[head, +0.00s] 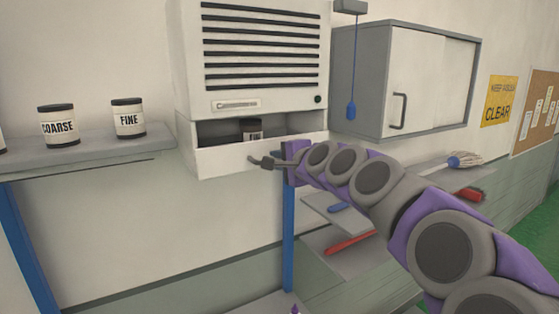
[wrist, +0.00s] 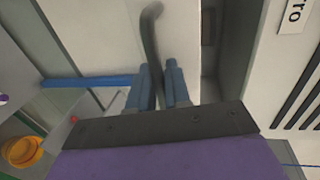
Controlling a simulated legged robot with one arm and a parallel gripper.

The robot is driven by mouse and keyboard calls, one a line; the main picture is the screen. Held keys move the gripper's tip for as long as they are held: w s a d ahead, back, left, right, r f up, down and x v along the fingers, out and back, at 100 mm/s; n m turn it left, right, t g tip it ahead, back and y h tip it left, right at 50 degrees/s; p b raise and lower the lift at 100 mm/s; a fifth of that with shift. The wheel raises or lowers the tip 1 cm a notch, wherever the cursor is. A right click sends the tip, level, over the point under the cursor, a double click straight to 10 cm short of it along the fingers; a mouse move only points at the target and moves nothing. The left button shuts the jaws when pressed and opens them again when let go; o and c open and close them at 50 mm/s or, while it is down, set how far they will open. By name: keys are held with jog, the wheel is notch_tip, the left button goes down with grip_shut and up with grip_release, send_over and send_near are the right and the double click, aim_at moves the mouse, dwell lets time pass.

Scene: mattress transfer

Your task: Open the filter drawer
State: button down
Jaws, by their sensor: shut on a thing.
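The filter drawer (head: 222,161) is a white box below the louvred vent unit (head: 262,15), and it stands open, pulled out from under the unit. A dark jar with a pale label (head: 251,129) is inside it, partly hidden by the drawer front. My gripper (head: 276,161) is at the drawer front, towards its right side. In the wrist view my gripper (wrist: 158,76) is shut on the curved grey drawer handle (wrist: 151,32).
A shelf (head: 85,150) at left holds a COARSE jar (head: 56,124) and a FINE jar (head: 128,118). A grey sliding-door cabinet (head: 432,75) and a blue pull cord (head: 351,109) are at right. Lower shelves hold a mop (head: 466,160) and tools.

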jog(key=shift+f, duration=0.15)
jog(key=f+b+v, duration=0.2)
jog(key=f+v, duration=0.1)
jog(key=v, duration=1.2)
jog(key=shift+s, duration=0.3)
jog(key=shift+d, duration=0.15)
jog(key=c, duration=1.4)
grip_release()
jog(key=shift+o, duration=0.4)
jog(key=shift+w, duration=0.2)
jog(key=shift+s, duration=0.1)
jog(key=b+v, duration=0.2)
jog(key=v, duration=1.5)
jog(key=shift+b, duration=0.35)
